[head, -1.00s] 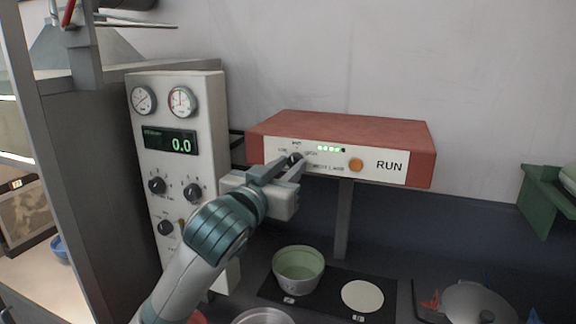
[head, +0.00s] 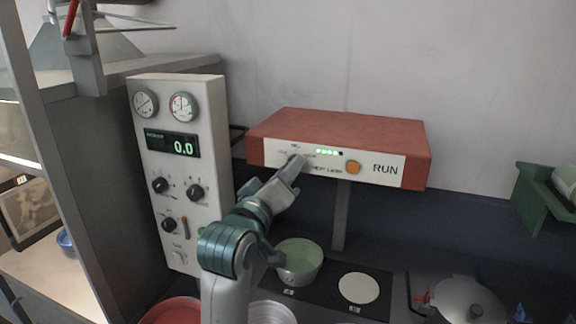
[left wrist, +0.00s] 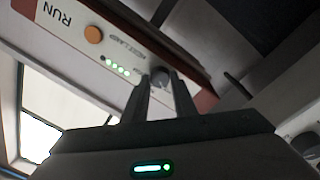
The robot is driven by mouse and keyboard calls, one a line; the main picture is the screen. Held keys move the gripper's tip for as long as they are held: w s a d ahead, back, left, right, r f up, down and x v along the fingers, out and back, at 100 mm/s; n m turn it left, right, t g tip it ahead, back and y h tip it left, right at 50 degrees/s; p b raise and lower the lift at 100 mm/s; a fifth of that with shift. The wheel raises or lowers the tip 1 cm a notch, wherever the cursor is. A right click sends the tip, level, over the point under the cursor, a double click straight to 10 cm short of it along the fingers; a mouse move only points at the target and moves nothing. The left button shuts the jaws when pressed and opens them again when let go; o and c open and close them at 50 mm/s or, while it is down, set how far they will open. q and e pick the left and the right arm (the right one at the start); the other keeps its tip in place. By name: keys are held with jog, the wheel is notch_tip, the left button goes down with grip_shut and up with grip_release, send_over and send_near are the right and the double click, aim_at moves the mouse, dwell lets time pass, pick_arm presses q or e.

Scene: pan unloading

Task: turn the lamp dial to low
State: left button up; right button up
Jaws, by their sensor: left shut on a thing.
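The lamp unit is a red box (head: 340,125) on a post, with a white front panel that carries small print, a row of green lights, an orange button (head: 353,168) and the word RUN. The lamp dial (left wrist: 160,77) is a dark round knob on this panel, seen between my fingertips in the left wrist view. In the head view my fingers mostly hide it, and I cannot read its setting. My left gripper (head: 295,164) is shut on the dial; its two fingers also show in the left wrist view (left wrist: 161,86). My right gripper is out of view.
A white instrument column (head: 215,220) with gauges, a 0.0 display and several black knobs stands close to the left of my arm. A green rack is at the right.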

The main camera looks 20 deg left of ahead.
pick_arm(q)
jog(key=shift+n, duration=0.3)
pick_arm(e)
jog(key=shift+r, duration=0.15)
pick_arm(q)
jog(key=o, duration=1)
jog(key=shift+o, duration=0.2)
jog(key=shift+f, duration=0.1)
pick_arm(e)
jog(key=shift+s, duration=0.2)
